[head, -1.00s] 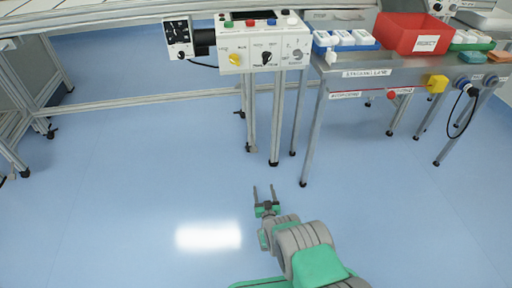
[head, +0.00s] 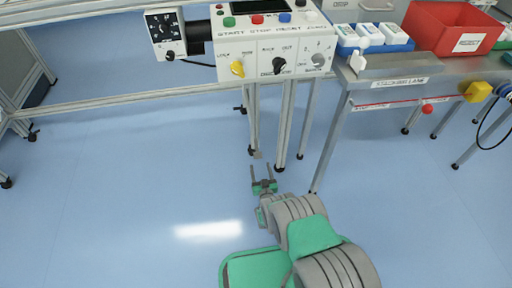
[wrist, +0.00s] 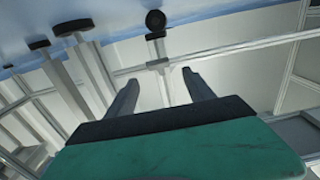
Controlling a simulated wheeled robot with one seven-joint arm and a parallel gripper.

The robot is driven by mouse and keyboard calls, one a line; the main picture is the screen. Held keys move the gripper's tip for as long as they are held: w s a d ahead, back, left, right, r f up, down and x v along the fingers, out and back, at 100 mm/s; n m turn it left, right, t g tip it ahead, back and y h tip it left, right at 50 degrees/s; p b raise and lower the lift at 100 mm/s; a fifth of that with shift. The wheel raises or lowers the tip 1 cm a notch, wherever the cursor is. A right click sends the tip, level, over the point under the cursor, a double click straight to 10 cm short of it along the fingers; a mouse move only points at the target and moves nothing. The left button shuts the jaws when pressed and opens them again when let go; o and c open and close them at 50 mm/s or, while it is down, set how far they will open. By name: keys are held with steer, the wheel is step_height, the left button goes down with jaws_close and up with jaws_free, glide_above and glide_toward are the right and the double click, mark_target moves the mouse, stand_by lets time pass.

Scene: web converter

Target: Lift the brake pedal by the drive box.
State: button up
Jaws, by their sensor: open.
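My gripper (head: 262,168) is open and empty, low over the blue floor in front of the control console's legs. Its two fingers also show apart in the wrist view (wrist: 160,77), with nothing between them. I cannot make out a brake pedal for certain in either view. I cannot tell whether this box is the drive box. My gripper is well below and to the right of it.
Metal legs (head: 287,125) stand just beyond my gripper. A steel table (head: 370,82) with a red bin (head: 452,27) and blue tray stands at the right. A low rail (head: 130,99) crosses behind. The floor (head: 110,190) at the left is clear.

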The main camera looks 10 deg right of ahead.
mark_target(258, 155)
steer(key=w+b, duration=0.2)
steer(key=w, duration=0.2)
steer(key=w+b, duration=0.3)
steer(key=w, duration=0.1)
steer(key=shift+d+f, duration=0.15)
steer(key=shift+d, duration=0.05)
steer(key=shift+w, duration=0.25)
steer(key=shift+a, duration=0.1)
steer(key=shift+c, duration=0.2)
jaws_close()
